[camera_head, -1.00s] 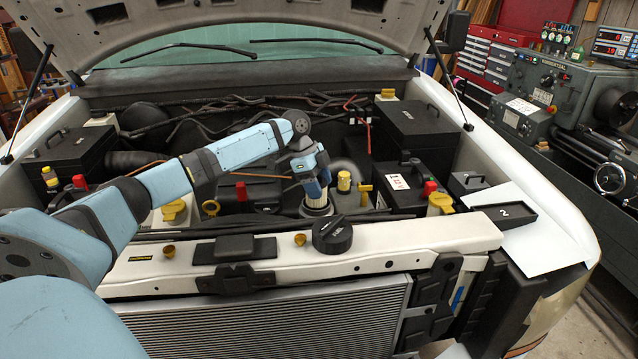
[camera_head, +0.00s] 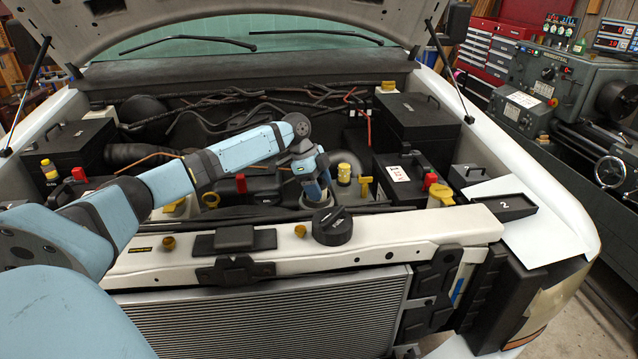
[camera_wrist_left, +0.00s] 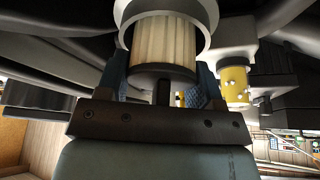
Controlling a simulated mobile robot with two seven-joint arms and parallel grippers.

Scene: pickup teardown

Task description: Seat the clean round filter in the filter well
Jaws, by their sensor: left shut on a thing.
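The round filter (camera_wrist_left: 165,40) has cream pleats and a dark end cap in the left wrist view. My left gripper (camera_wrist_left: 163,85) is shut on it near the capped end, with one blue finger on each side. The filter's far end passes into the pale round rim of the filter well (camera_wrist_left: 209,18); how deep it sits is hidden. In the head view my left gripper (camera_head: 313,186) points down at the well (camera_head: 318,204) in the engine bay, covering most of the filter. My right gripper is not in view.
A black round cap (camera_head: 332,226) lies on the white front crossmember (camera_head: 400,229), close in front of the well. Yellow caps and a black box with a white label (camera_head: 398,174) stand to the right. A black tray marked 2 (camera_head: 502,208) rests on the right fender.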

